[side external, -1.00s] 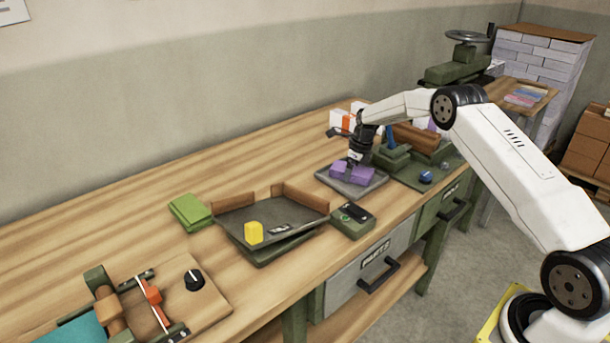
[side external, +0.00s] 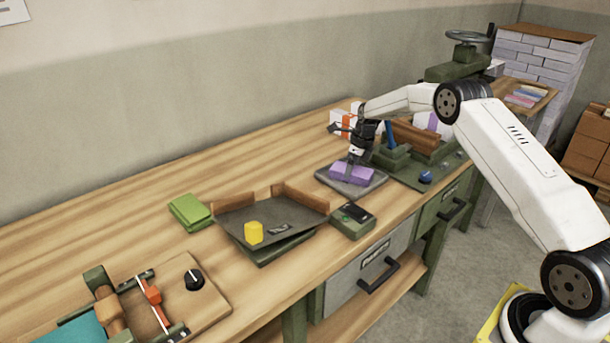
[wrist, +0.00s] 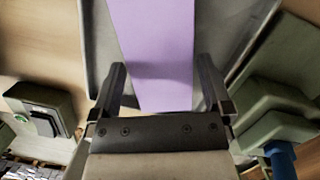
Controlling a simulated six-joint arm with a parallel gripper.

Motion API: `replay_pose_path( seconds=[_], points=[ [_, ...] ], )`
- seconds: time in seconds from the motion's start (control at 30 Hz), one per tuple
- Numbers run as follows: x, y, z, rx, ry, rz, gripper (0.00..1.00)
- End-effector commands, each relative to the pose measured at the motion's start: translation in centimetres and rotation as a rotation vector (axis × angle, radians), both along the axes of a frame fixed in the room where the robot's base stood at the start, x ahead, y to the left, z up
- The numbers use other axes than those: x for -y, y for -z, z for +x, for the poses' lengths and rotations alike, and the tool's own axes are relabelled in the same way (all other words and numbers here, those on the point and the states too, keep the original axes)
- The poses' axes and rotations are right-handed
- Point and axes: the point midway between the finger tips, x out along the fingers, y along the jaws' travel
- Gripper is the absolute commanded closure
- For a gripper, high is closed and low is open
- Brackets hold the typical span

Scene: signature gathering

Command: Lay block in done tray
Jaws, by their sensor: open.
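A purple block (side external: 351,174) lies flat on a dark grey tray (side external: 367,189) towards the right of the bench. In the wrist view the block (wrist: 162,50) runs between the two fingers, and the tray (wrist: 99,60) shows on both sides of it. My gripper (side external: 354,164) is directly above the block in the side view. In the wrist view my gripper (wrist: 163,90) is open, with one finger on each side of the block and a gap to it. I cannot tell how far above the tray the fingertips are.
A larger tray with wooden corner walls (side external: 240,212) holds a yellow piece (side external: 254,232). A green box (side external: 352,220) stands between the trays. Green fixtures with a blue lever (side external: 390,136) stand close on the right.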

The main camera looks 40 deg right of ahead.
Motion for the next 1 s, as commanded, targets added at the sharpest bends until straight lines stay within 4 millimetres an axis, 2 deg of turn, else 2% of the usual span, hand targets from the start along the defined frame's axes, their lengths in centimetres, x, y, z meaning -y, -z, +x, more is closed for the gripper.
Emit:
replay_pose_path(
  seconds=[0.4, 0.6, 0.8, 1.0],
  points=[
    [0.5, -6.4, -1.2, 0.002, -0.001, 0.000, 0.00],
    [0.7, -8.9, -1.7, 0.001, 0.000, -0.001, 0.00],
    [0.8, -10.1, -1.9, 0.000, 0.000, 0.000, 0.00],
    [0.8, -10.2, -2.0, 0.000, 0.000, 0.001, 0.00]
  ],
)
